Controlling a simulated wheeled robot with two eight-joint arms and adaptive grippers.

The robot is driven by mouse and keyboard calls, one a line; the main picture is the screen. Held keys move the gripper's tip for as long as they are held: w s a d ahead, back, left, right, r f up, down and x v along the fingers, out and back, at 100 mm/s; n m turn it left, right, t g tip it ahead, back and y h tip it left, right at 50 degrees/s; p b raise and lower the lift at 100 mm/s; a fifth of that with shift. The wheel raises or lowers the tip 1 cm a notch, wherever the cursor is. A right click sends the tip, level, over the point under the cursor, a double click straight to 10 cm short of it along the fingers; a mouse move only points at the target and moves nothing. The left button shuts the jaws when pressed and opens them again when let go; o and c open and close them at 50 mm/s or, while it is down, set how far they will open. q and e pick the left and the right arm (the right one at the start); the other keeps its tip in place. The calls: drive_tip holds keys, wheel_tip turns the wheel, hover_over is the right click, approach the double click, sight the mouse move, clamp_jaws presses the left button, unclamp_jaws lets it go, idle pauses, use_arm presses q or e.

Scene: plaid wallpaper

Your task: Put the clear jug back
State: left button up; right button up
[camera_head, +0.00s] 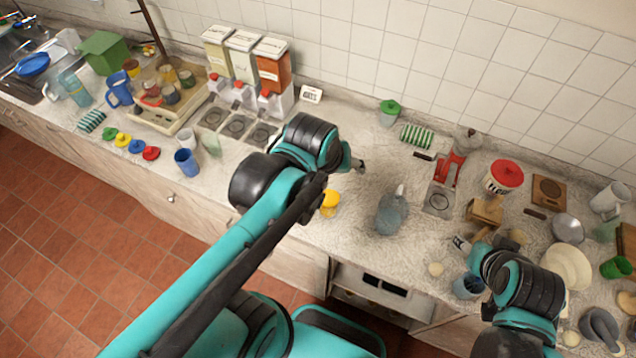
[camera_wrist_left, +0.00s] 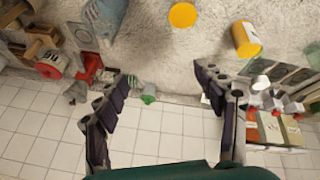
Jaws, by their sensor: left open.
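A clear bluish jug (camera_head: 392,212) stands on the middle of the counter, right of my left gripper. It also shows, cut by the top edge, in the left wrist view (camera_wrist_left: 105,16). A second clear bluish jug (camera_head: 75,88) stands at the far left near the sink. My left gripper (camera_head: 357,164) is above the counter, partly hidden behind its own wrist. In the left wrist view its fingers (camera_wrist_left: 168,76) are spread with nothing between them. My right gripper (camera_head: 461,243) is low at the right, above a blue cup; its finger opening is unclear.
A yellow cup (camera_head: 330,200) is beside my left arm. Dispensers (camera_head: 243,62) stand against the tiled wall. A red-lidded tub (camera_head: 503,177), wooden box (camera_head: 485,212) and plates (camera_head: 566,268) crowd the right. Counter around the middle jug is mostly clear.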

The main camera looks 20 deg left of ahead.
use_arm(q)
drive_tip(key=s+a+m, duration=0.1)
drive_tip(key=s+a+f+m+t, duration=0.1)
drive_tip(key=s+m, duration=0.1)
drive_tip(key=s+a+m, duration=0.1)
drive_tip(key=shift+s+f+t, duration=0.25)
drive_tip(key=shift+f+t, duration=0.1)
drive_tip(key=shift+t, duration=0.05)
drive_tip(key=shift+f, duration=0.1)
wheel_tip(320, 180, down, 14)
drive_tip(key=b, duration=1.4)
drive_tip(key=shift+f+b, duration=0.25)
drive_tip(key=shift+b, duration=0.05)
